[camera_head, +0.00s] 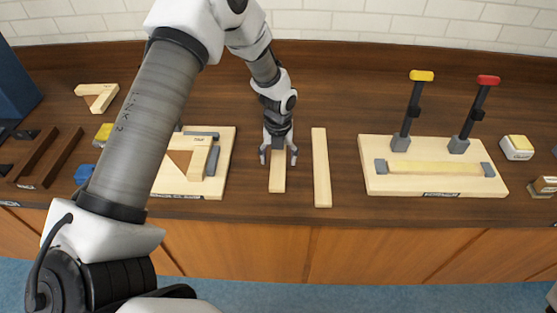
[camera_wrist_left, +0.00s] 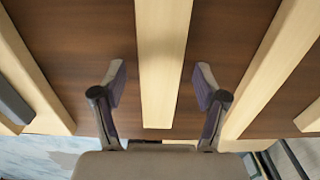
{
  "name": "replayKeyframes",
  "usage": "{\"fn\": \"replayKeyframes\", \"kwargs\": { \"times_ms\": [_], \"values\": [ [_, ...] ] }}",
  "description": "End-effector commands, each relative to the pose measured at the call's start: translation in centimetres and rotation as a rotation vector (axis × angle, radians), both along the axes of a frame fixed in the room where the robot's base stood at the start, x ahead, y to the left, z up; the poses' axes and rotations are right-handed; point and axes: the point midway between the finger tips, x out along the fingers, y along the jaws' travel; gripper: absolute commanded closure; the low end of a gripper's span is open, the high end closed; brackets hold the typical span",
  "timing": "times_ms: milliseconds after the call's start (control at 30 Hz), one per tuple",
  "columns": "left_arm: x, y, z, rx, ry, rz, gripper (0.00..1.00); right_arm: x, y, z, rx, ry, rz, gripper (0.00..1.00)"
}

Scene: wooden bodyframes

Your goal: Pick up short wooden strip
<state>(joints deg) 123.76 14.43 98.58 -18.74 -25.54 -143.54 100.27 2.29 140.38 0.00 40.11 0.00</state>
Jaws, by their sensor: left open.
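A short wooden strip (camera_head: 277,178) lies on the dark counter, its far part hidden under my left gripper (camera_head: 278,154) in the head view. The gripper points down over it, open, with one finger on each side. In the left wrist view, the pale strip (camera_wrist_left: 163,60) runs between the two open fingers (camera_wrist_left: 160,90), with gaps on both sides. A longer wooden strip (camera_head: 321,168) lies just right of it, apart from the gripper. My right gripper is not in view.
Left is a board (camera_head: 224,155) holding a wooden triangular frame (camera_head: 186,160), partly behind my arm. Right is a board (camera_head: 376,150) with a strip and two upright clamps with yellow (camera_head: 421,75) and red (camera_head: 488,80) handles. Clear counter lies behind the strips.

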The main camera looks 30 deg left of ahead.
Motion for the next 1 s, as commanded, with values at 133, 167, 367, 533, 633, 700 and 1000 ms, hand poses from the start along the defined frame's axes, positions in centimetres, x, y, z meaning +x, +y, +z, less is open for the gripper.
{"fn": "replayKeyframes", "kwargs": {
  "times_ms": [133,167,367,533,633,700,1000],
  "values": [
    [0.0,0.0,0.0,0.0,0.0,0.0,0.7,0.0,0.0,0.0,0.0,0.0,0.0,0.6],
    [0.0,0.0,0.0,0.0,0.0,0.0,0.8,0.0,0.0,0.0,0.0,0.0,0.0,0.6],
    [0.0,0.0,0.0,0.0,0.0,0.0,0.93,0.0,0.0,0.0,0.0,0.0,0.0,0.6],
    [0.0,0.0,0.1,0.001,-0.001,0.0,0.94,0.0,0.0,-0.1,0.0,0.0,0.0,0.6],
    [0.1,0.0,0.4,0.0,-0.002,0.0,0.94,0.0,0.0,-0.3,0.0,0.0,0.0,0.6],
    [0.1,0.0,0.8,-0.001,-0.003,0.0,0.94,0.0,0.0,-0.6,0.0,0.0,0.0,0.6],
    [-1.0,-1.4,3.5,0.001,0.001,-0.005,0.94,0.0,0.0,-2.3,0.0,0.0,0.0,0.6]
  ]
}}
